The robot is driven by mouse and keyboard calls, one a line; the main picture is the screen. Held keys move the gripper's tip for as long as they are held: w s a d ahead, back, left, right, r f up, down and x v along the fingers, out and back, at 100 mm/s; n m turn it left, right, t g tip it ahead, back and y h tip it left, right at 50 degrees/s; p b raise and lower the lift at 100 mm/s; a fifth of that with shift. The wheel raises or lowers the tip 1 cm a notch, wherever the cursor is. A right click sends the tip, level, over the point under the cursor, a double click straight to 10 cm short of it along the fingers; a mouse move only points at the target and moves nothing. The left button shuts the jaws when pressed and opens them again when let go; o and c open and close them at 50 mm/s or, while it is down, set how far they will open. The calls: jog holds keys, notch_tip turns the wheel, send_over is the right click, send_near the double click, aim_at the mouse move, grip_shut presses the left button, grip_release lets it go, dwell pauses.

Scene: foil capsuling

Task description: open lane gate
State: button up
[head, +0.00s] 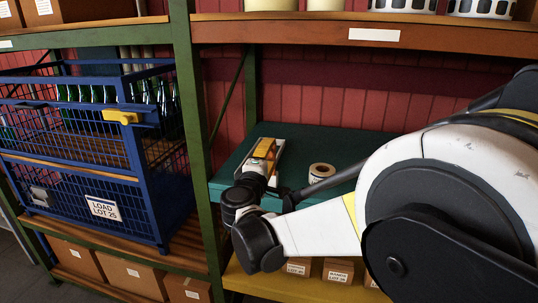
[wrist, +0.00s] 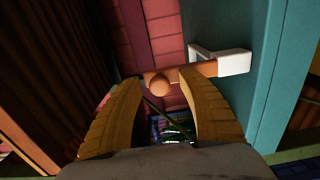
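In the wrist view, an orange-brown bar with a rounded knob (wrist: 163,78) runs right to a white block (wrist: 236,62) beside a teal surface; this looks like the lane gate, but I cannot be sure. My gripper (wrist: 160,82) has its two yellow fingers spread apart, with the knob at the gap between their tips. I cannot tell whether either finger touches it. In the head view, my gripper (head: 264,150) is over the teal shelf surface (head: 335,142), by a white piece. The bar and knob are not clearly visible there.
A roll (head: 321,171) lies on the teal surface right of my gripper. A blue wire cage (head: 70,150) with green bottles and a yellow latch (head: 122,117) stands left, beyond a green rack post (head: 198,140). Cardboard boxes (head: 132,275) sit below.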

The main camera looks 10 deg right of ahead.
jog(key=v, duration=1.2)
jog(key=shift+d, duration=0.1)
jog(key=s+d+f+m+g, duration=0.3)
jog(key=s+d+m, duration=0.15)
jog(key=d, duration=0.35)
jog(key=s+d+f+m+g, duration=0.3)
jog(key=s+d+f+g, duration=0.15)
jog(key=d, duration=0.35)
jog(key=s+f+m+g+y, duration=0.1)
jog(key=s+f+m+y, duration=0.2)
jog(key=s, duration=0.4)
jog(key=s+f+m+g+y+b, duration=0.1)
jog(key=s+f+m+y, duration=0.1)
jog(key=s, duration=0.6)
jog(key=shift+a+f+m+y, duration=0.4)
jog(key=shift+m+y, duration=0.2)
jog(key=shift+m, duration=0.15)
